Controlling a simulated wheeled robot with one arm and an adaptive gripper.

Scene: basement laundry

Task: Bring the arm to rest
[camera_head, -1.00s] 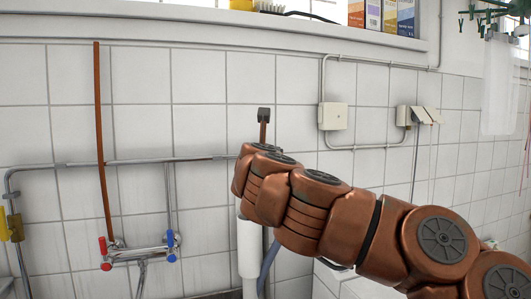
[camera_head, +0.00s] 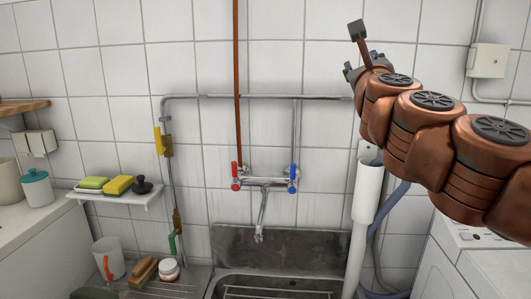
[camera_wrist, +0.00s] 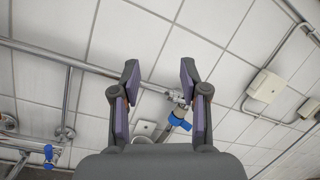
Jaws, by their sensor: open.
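My gripper (camera_wrist: 158,82) is open and empty in the wrist view, its two dark fingers with purple pads spread apart. Beyond the fingers lie the tiled wall, a pipe and a blue-handled valve (camera_wrist: 178,118); I cannot tell how far off they are. In the head view my copper-coloured arm reaches in from the right edge, up and to the left. My gripper (camera_head: 354,70) shows only partly at its far end, in front of the wall tiles, above the white drainpipe (camera_head: 367,192). The arm is raised above the sink and the machine.
A metal sink (camera_head: 285,287) with a mixer tap (camera_head: 262,185) is at lower middle. A small shelf (camera_head: 120,198) holds sponges. A mug (camera_head: 108,258) and brush stand left of the sink. A white machine (camera_head: 428,262) stands at lower right, under the arm.

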